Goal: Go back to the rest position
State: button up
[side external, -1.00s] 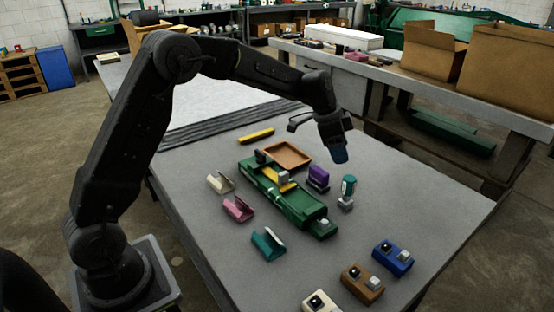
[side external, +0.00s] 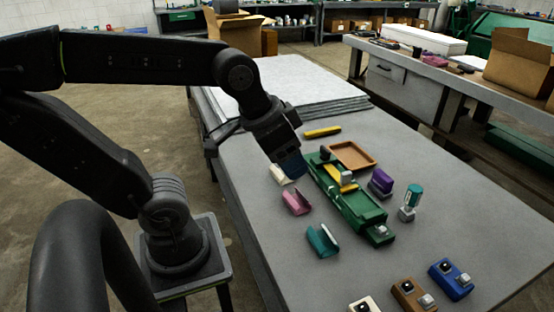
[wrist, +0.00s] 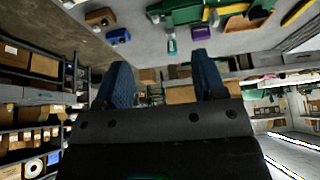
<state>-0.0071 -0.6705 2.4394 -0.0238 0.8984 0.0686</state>
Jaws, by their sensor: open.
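My gripper (side external: 291,166) hangs over the left side of the grey table, in front of the cream V-shaped piece (side external: 280,175) in the side view, and partly hides it. In the wrist view my gripper (wrist: 162,75) shows two blue fingers spread apart with nothing between them. My arm is bent, with its forearm reaching over the table's left edge. The green fixture (side external: 363,210) stands right of my gripper, apart from it, with a yellow piece (side external: 341,176) on it.
A brown tray (side external: 368,162), a purple piece (side external: 381,183) and a teal-topped piece (side external: 412,198) stand near the fixture. Pink (side external: 297,201) and teal (side external: 322,241) V-shaped pieces lie left of it. A blue block (side external: 452,280) is at the front right.

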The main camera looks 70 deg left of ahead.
jog(key=shift+s+f+n, duration=0.15)
jog(key=shift+s+f, duration=0.1)
jog(key=shift+s, duration=0.25)
jog(key=shift+s+f+n, duration=0.15)
jog(key=shift+s+f, duration=0.05)
jog(key=shift+s, duration=0.25)
jog(key=shift+o, duration=0.3)
dwell(1.2)
